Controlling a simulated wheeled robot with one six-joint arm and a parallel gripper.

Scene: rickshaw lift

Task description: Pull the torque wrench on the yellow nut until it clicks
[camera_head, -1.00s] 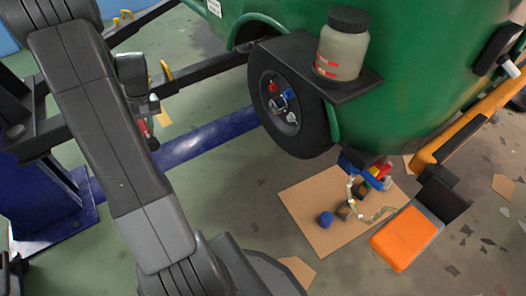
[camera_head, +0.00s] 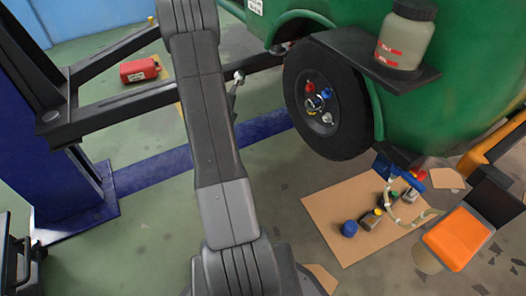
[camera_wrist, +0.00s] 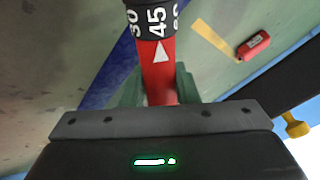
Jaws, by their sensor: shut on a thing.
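The torque wrench (camera_wrist: 160,72) has a red handle and a black scale ring with a white triangle at 45. My gripper (camera_wrist: 158,88) is shut on the red handle, with one finger on each side. In the head view my arm hides the gripper and most of the wrench; its chrome head end (camera_head: 238,78) shows left of the wheel, apart from it in the picture. The wheel hub (camera_head: 318,104) carries red, blue and white nuts. A small yellowish spot near the blue one may be the yellow nut; it is too small to be sure.
A green vehicle body (camera_head: 462,80) bears a black fender with a jar (camera_head: 405,42). A black lift arm (camera_head: 110,112) and blue post (camera_head: 50,150) stand left. A red can (camera_head: 139,70) is on the floor. Cardboard (camera_head: 335,215) with bottles and an orange-topped stool (camera_head: 458,238) are right.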

